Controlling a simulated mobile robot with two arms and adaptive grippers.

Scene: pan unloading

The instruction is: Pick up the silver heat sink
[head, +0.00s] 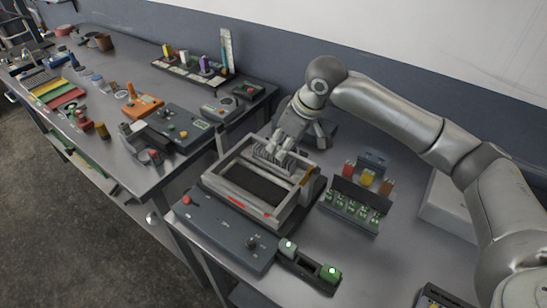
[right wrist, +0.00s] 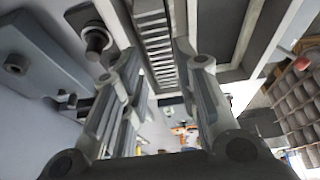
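The silver heat sink (head: 268,154), a finned block, is at the far end inside a grey rectangular pan (head: 237,193). In the right wrist view its fins (right wrist: 157,42) show between my fingers. My right gripper (head: 281,152) reaches down over it from the right. The fingers (right wrist: 158,65) are spread apart, one on each side of the fins; I see no clear contact. The gripper hides part of the heat sink in the head view. My left gripper is not in view.
A dark control box (head: 222,232) with a red button stands in front of the pan. A rack with green parts (head: 354,204) is to its right. Another bench (head: 118,160) with many small items is at the left.

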